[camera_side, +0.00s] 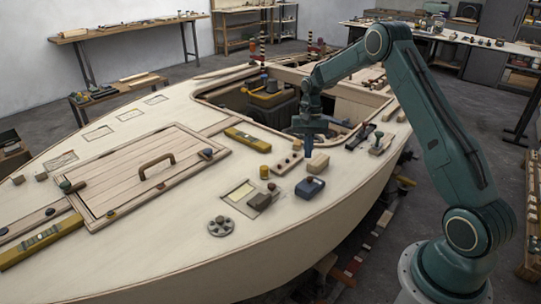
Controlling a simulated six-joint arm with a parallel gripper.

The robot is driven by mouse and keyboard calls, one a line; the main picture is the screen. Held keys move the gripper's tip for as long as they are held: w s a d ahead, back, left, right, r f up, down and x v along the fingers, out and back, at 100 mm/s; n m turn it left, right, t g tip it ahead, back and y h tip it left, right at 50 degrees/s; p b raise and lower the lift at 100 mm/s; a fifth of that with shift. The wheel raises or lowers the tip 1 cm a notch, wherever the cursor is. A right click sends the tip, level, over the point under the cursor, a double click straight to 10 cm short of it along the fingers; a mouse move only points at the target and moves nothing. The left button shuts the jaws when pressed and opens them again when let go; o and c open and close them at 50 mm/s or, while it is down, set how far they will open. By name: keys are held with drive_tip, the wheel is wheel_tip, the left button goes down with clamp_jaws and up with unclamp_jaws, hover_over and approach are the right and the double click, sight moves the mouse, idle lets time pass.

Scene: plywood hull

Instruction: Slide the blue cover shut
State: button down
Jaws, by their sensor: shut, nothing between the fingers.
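A small dark blue box-like piece (310,188) with a paler patch on top lies on the pale deck, right of centre. It is the only clearly blue loose piece on the deck; I cannot tell whether it is the cover or whether it stands open or shut. My gripper (308,154) points down above the deck, behind the blue piece and apart from it. It is shut and empty. Its fingertips are small and dark in this view. A wooden block (317,164) lies close beside the fingertips; I cannot tell whether they touch.
A pale framed panel (240,192) with a dark block (259,201) lies left of the blue piece. A round grey disc (221,226) sits nearer the front. A wooden hatch (137,177) with a handle lies at left. An open cockpit (230,99) is behind. Deck in front is clear.

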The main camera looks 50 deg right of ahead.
drive_tip(key=s+v, duration=0.1)
drive_tip(key=v, duration=0.5)
drive_tip(key=shift+w+r, duration=0.2)
drive_tip(key=shift+w, duration=0.35)
drive_tip(key=s+a+r+n+t+h, duration=0.1)
drive_tip(key=s+a+r+n+t, duration=0.15)
drive_tip(key=s+a+r, duration=0.4)
drive_tip(key=s+a+r+n+t+h, duration=0.1)
drive_tip(key=s+a+r+n, duration=0.25)
drive_tip(key=a+r, duration=0.6)
drive_tip(key=s+a+n+t, duration=0.2)
drive_tip(key=s+a, duration=0.1)
drive_tip(key=s, duration=0.6)
drive_tip(key=s+a+r+n+t, duration=0.1)
drive_tip(key=s+a+n, duration=0.1)
drive_tip(key=s, duration=0.8)
drive_tip(key=shift+s+a+n+t, duration=0.25)
drive_tip(key=shift+a+n+t, duration=0.15)
drive_tip(key=shift+a, duration=0.25)
